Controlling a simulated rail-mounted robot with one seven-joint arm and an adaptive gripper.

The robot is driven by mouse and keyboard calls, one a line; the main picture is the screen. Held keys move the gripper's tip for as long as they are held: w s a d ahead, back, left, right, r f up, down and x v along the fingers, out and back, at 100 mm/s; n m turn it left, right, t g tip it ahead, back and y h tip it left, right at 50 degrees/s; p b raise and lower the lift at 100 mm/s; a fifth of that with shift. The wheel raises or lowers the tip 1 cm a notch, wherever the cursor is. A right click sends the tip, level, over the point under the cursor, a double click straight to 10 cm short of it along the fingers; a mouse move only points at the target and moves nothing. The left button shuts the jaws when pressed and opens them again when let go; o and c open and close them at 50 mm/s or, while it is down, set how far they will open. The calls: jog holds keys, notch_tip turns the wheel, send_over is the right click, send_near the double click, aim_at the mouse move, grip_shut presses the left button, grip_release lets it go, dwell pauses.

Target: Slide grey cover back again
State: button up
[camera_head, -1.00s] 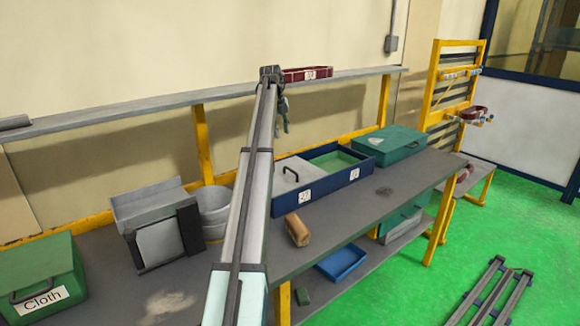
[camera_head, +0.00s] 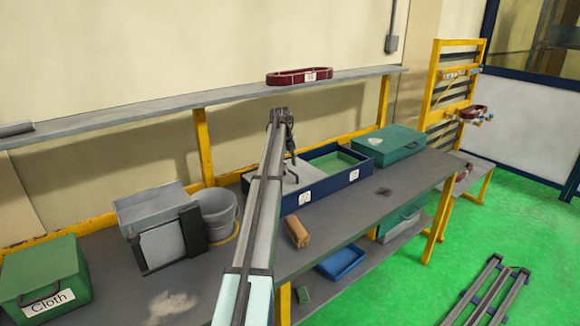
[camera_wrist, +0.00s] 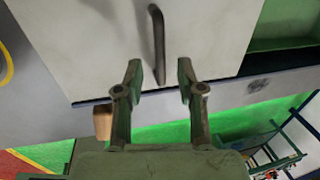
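The grey cover (camera_head: 306,178) lies over the left part of a blue-rimmed box (camera_head: 335,186) on the workbench. The box's right part is uncovered and shows a green inside. In the wrist view the cover (camera_wrist: 90,45) is a flat pale panel with a dark bar handle (camera_wrist: 157,45). My gripper (camera_head: 291,168) is above the cover in the head view.
A brown block (camera_head: 297,231) lies in front of the box. A green case (camera_head: 392,146) stands to the right. A grey bucket (camera_head: 217,213), a grey bin and a green Cloth box (camera_head: 45,275) stand left. A shelf with a red ring (camera_head: 299,77) runs behind.

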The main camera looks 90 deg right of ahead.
jog(key=shift+s+d+f, duration=0.1)
jog(key=shift+s+f, duration=0.1)
jog(key=shift+f, duration=0.9)
grip_shut()
